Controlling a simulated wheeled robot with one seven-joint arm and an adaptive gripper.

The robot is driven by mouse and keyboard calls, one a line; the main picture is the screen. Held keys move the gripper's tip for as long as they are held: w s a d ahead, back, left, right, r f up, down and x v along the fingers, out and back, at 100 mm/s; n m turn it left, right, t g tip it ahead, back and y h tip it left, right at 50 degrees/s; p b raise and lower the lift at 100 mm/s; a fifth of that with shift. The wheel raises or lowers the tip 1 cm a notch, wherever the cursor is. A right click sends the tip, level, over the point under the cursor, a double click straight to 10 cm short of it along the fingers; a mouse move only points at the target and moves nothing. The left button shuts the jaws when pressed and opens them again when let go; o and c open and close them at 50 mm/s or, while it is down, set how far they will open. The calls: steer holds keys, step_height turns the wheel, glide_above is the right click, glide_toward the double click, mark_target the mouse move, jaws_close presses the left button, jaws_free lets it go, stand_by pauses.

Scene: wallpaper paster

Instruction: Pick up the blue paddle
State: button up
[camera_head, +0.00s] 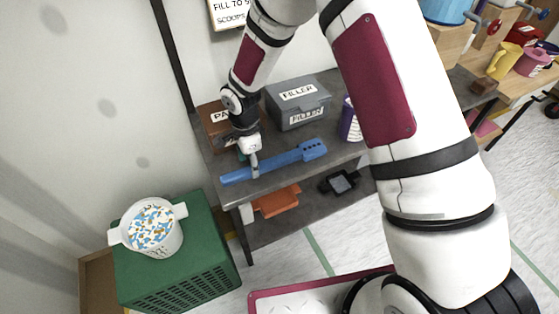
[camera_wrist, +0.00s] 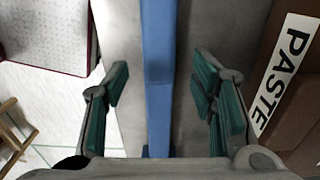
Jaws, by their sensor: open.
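The blue paddle (camera_head: 282,160) lies flat on the grey table, along its front part. It is long, with a wider end at the right that has several dark holes. My gripper (camera_head: 254,168) is over the paddle's left part, pointing down. In the wrist view the blue paddle (camera_wrist: 158,70) runs up the middle between the two green-padded fingers of my gripper (camera_wrist: 160,88). The fingers are open, with a gap on each side of the paddle. The paddle's near end is hidden behind the gripper body.
A grey FILLER box (camera_head: 297,103), a brown PASTE box (camera_head: 213,122) and a purple container (camera_head: 349,122) stand behind the paddle. The PASTE box (camera_wrist: 292,90) is close to the right finger. A white bucket (camera_head: 153,228) stands on a green crate (camera_head: 178,285) at left.

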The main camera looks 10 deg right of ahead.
steer(key=shift+f, duration=1.4)
steer(key=shift+c, duration=0.3)
jaws_close()
steer(key=shift+r, duration=0.1)
steer(key=shift+r, duration=0.8)
steer(key=shift+s+r, duration=0.2)
steer(key=shift+r, duration=0.3)
steer(key=shift+s+r, duration=0.15)
steer(key=shift+r, duration=0.35)
steer(key=s+d+r, duration=0.1)
steer(key=s+d, duration=0.1)
steer(key=s, duration=1.3)
steer(key=shift+d+r+b, duration=0.15)
steer(key=shift+d+b, duration=0.15)
steer(key=shift+d, duration=0.05)
